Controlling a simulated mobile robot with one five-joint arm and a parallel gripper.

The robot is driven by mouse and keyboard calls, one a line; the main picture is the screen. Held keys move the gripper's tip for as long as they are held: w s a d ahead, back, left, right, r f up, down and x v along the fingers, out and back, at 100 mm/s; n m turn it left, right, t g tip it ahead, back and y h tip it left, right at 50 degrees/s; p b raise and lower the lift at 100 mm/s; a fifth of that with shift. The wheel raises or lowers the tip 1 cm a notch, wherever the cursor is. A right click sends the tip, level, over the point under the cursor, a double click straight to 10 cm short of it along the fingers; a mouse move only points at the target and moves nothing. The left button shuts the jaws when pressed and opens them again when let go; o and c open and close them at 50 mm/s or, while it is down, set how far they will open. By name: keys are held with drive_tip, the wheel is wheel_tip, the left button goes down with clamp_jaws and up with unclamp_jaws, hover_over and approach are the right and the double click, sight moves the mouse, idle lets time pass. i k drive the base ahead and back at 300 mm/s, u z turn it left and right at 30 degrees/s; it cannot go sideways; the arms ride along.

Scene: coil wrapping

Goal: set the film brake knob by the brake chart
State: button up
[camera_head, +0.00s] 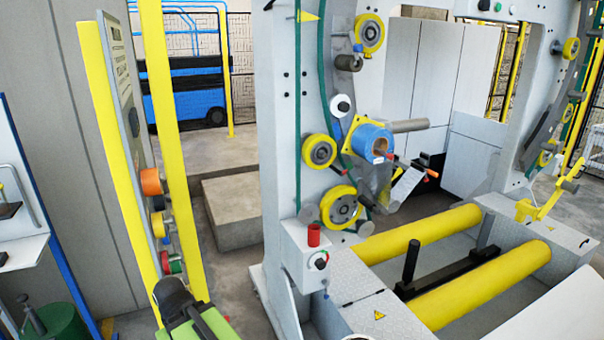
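A dark knob (320,261) on a pale dial sits on the front of a grey control box at the foot of the white ring frame. I cannot tell which part is the film brake knob. A board with printed lines (124,70), possibly the chart, stands steeply angled at left; its text is unreadable. No gripper fingers show; a black and green part at the bottom seems mine.
Yellow posts (107,150) flank the board, with orange, yellow and red-green rolls on its side. Yellow rollers (480,287) lie in the machine bed at right. A concrete block (231,208) stands behind. A desk and green bin (53,322) are at far left.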

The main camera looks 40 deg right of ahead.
sight(342, 107)
drive_tip(key=k, duration=1.25)
drive_tip(key=z, duration=0.25)
drive_tip(key=i, duration=1.9)
drive_tip(key=z, duration=0.2)
